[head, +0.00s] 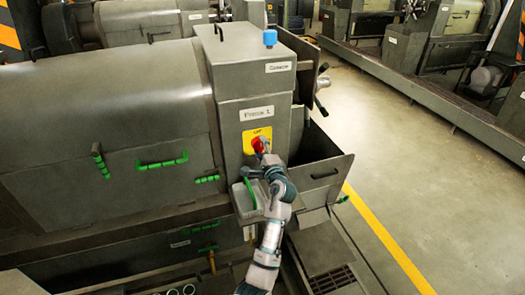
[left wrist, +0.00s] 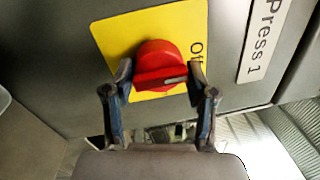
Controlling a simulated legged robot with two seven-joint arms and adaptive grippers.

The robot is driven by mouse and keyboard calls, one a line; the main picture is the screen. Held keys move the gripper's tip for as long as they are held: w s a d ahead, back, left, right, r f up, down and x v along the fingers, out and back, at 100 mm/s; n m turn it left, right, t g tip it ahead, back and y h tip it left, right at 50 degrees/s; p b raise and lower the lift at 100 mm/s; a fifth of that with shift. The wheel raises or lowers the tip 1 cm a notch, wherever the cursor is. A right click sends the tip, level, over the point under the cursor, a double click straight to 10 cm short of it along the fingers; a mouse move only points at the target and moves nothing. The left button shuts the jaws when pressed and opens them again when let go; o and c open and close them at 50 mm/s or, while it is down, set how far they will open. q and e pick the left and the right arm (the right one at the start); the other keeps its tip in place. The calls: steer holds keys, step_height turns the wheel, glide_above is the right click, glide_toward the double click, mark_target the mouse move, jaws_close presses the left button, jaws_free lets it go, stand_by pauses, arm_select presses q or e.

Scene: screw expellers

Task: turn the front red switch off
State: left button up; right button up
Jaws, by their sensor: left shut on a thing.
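The red switch (head: 260,144) is a round knob on a yellow plate (head: 249,136) on the front of the grey machine column. My left gripper (head: 265,152) reaches up to it from below and is shut on it. In the left wrist view, the red switch (left wrist: 160,62) sits between the two fingertips (left wrist: 160,82). Its raised grip bar, with a pale mark at its right end, lies nearly level and tilts slightly. Part of the word "Off" shows on the yellow plate (left wrist: 115,38) to its right. My right gripper is not in view.
A "Press 1" label (head: 257,113) is above the plate. An open grey bin (head: 322,172) is at the right.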

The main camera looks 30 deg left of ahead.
arm_select(q)
steer(key=shift+s+a+f+n, duration=0.1)
steer(key=shift+f+n, duration=0.15)
steer(key=shift+n, duration=0.05)
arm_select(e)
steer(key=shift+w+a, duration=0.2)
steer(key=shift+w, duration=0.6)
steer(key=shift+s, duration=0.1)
arm_select(q)
steer(key=o, duration=1.1)
steer(key=shift+a+f, duration=0.1)
steer(key=shift+a, duration=0.15)
steer(key=r+v, duration=0.1)
steer(key=v, duration=1.1)
steer(key=shift+f, duration=0.45)
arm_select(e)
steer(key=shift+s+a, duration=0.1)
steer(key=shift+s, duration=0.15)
